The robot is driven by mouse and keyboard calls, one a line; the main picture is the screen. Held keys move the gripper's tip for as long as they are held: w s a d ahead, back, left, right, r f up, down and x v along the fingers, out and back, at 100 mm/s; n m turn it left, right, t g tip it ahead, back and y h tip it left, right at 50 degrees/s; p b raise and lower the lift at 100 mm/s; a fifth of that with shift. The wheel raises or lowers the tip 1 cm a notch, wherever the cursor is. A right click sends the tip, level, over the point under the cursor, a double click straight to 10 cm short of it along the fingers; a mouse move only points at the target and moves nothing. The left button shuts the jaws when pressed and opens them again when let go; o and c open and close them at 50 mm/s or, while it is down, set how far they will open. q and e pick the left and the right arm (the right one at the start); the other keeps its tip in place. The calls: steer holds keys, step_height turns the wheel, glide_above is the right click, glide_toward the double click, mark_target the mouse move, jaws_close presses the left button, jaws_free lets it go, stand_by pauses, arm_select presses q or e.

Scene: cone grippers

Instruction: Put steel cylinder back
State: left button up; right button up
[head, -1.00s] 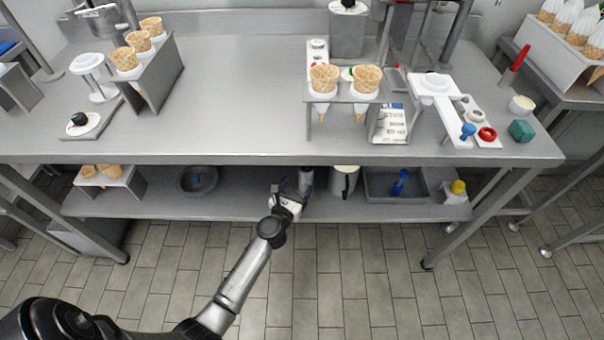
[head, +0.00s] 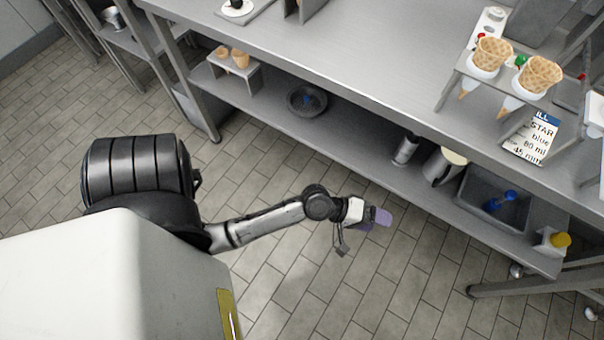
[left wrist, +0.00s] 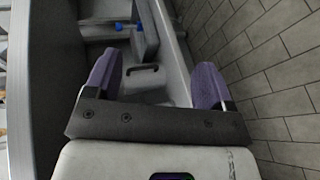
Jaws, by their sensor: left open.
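A steel cylinder (head: 405,149) with a dark top stands upright on the lower shelf (head: 350,135), just left of a pitcher (head: 444,166). My left gripper (head: 380,217) is in front of the shelf, over the floor, apart from the cylinder. Its purple fingers also show in the left wrist view (left wrist: 156,80), spread wide with nothing held between them. I cannot make out the cylinder for certain in the left wrist view. My right gripper is not in view.
A grey bin (head: 465,190) with a blue item (head: 500,200) and a yellow-capped container (head: 553,241) stand at the shelf's right. A dark bowl (head: 307,100) lies to the left. The worktop holds cones (head: 493,52) and a label card (head: 532,137). The tiled floor in front is clear.

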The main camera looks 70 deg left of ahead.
arm_select(q)
steer(key=s+a+m+g+y, duration=0.1)
steer(key=s+m+g+y, duration=0.2)
steer(key=s+m, duration=0.4)
steer(key=s+a+f+m+g+y, duration=0.1)
steer(key=s+m+g, duration=0.4)
steer(key=s, duration=0.6)
steer(key=a+m+y, duration=0.1)
steer(key=y, duration=0.1)
steer(key=shift+s+f+m+g+y, duration=0.25)
steer(key=shift+s+m+g+y, duration=0.05)
steer(key=shift+m+y, duration=0.1)
steer(key=shift+r, duration=0.1)
step_height(320, 180, up, 56)
steer(key=p, duration=5.6)
steer(key=shift+d, duration=0.1)
